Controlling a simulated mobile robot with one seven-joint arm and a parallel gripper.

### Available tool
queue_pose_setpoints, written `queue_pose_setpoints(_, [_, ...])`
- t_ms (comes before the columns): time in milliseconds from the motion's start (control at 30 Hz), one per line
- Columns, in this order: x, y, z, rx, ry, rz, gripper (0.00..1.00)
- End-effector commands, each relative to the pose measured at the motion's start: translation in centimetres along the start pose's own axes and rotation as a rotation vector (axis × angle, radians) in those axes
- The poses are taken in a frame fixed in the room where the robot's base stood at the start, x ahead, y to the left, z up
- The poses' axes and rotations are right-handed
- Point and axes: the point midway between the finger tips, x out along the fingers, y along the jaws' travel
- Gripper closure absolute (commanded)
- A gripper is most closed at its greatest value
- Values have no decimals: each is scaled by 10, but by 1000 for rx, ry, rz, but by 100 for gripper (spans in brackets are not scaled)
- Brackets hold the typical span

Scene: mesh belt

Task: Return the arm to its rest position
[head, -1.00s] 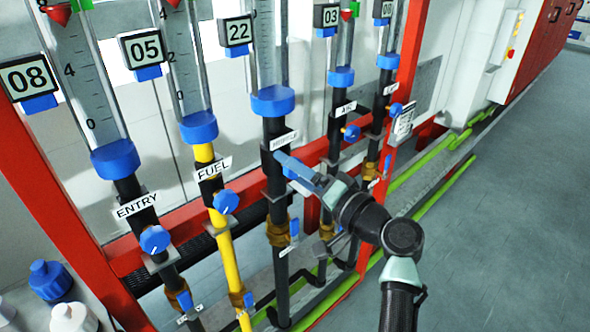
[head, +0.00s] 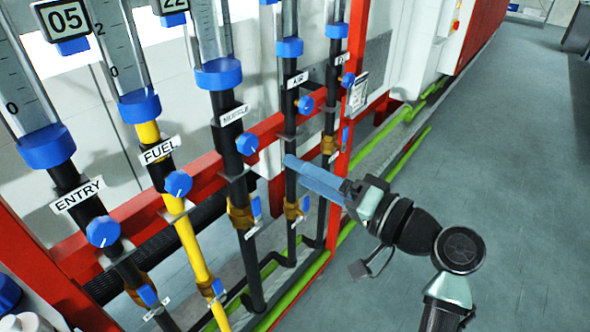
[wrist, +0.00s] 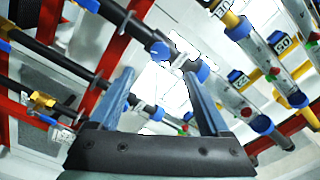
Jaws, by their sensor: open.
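My gripper (head: 290,168) is at the centre right of the head view, with its blue fingers pointing left toward the pipe panel. It holds nothing. In the wrist view its two blue fingers (wrist: 165,90) stand well apart with empty space between them. The middle pipe's blue knob (head: 247,144) is to the left of the fingertips, with a visible gap in the picture. My dark arm extends from the gripper to the lower right.
The panel has a red frame (head: 24,265), a yellow fuel pipe (head: 190,245) and dark pipes with blue knobs, including the entry knob (head: 103,231). Green pipes (head: 375,160) run along the floor. Grey floor (head: 500,150) at right is open.

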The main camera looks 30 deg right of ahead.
Motion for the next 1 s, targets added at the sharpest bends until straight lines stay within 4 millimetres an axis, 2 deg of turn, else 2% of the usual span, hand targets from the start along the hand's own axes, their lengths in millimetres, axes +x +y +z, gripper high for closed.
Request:
queue_pose_setpoints(500, [0,0,0,-2,0,1,19])
queue_pose_setpoints(567, [5,-4,0,-20,1,8,19])
queue_pose_setpoints(667, [26,-23,0,-106,9,40,19])
queue_pose_setpoints(767, [59,-63,-1,-276,47,83,19])
queue_pose_setpoints(867, [87,-126,-3,-493,141,101,19])
queue_pose_setpoints(900, [94,-156,-4,-578,194,97,19])
queue_pose_setpoints(967, [99,-202,-2,-695,280,80,19])
queue_pose_setpoints(1000, [98,-232,-2,-763,341,64,19])
